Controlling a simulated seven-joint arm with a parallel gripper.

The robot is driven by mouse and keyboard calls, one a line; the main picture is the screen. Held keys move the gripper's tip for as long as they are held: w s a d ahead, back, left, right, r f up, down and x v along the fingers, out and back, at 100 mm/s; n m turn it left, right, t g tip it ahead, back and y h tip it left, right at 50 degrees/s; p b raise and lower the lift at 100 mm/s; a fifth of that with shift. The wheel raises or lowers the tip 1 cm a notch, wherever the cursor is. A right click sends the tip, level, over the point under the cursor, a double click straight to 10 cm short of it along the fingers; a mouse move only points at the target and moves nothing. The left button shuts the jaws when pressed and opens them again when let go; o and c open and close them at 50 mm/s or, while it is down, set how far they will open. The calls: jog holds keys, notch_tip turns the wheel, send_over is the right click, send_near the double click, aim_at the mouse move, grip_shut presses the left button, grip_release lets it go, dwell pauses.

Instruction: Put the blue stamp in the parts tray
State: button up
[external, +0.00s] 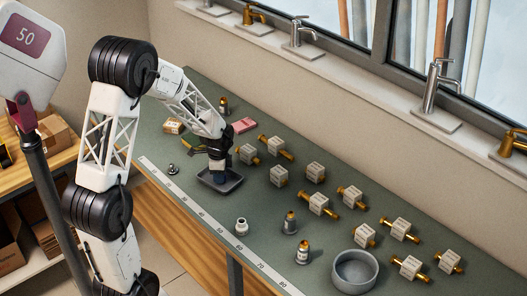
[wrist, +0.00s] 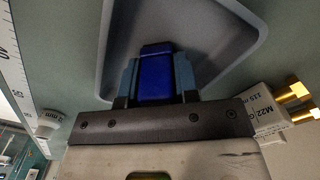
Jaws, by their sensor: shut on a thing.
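The blue stamp (wrist: 156,75) is between the two fingers of my gripper (wrist: 157,80) in the wrist view. My gripper is shut on it. The grey parts tray (wrist: 108,40) lies beneath and beyond the stamp in that view. In the external view my gripper (external: 219,176) points down over the tray (external: 234,187), and a dark blue bit of the stamp (external: 219,183) shows at the fingertips, within the tray's outline. I cannot tell whether the stamp touches the tray floor.
White boxed blocks with brass fittings (external: 318,203) stand to the right of the tray, one block (wrist: 275,115) close by my gripper. A round grey bowl (external: 355,271) and small bottles (external: 290,223) stand nearer the front. A ruler strip (external: 215,228) runs along the bench edge.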

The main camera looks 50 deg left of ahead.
jog(key=shift+f, duration=0.1)
jog(key=o, duration=0.9)
notch_tip(320, 180, up, 12)
jog(key=shift+r, duration=0.1)
dwell(0.5)
dwell(0.7)
